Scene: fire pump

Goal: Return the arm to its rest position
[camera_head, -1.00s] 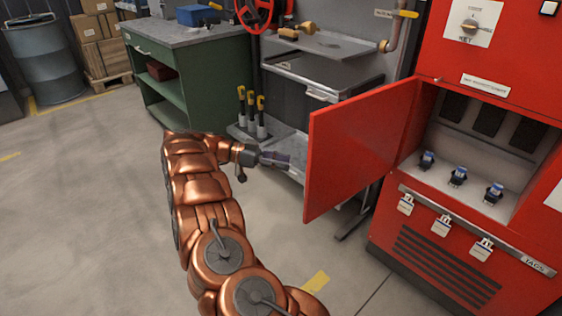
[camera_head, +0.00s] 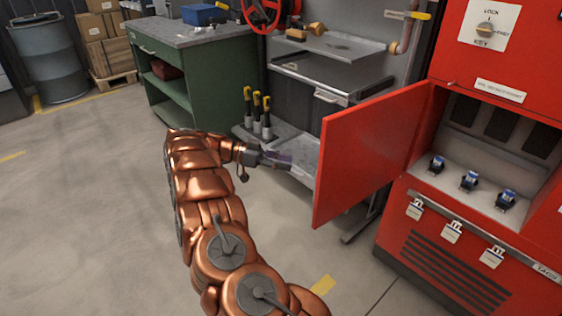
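My copper-coloured arm rises from the bottom of the view and bends to the right at its far end. My gripper (camera_head: 277,158) is at the arm's tip, small and dark, in front of the low grey shelf and left of the open red cabinet door. Its fingers blend into the background, so I cannot tell whether they are open or shut. I see no object clearly held in it.
The red door (camera_head: 370,152) of the red cabinet (camera_head: 445,235) stands open close to the right of my gripper. Yellow-handled tools (camera_head: 257,112) stand upright behind it. A green workbench (camera_head: 190,80) is at the back. The floor on the left is clear.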

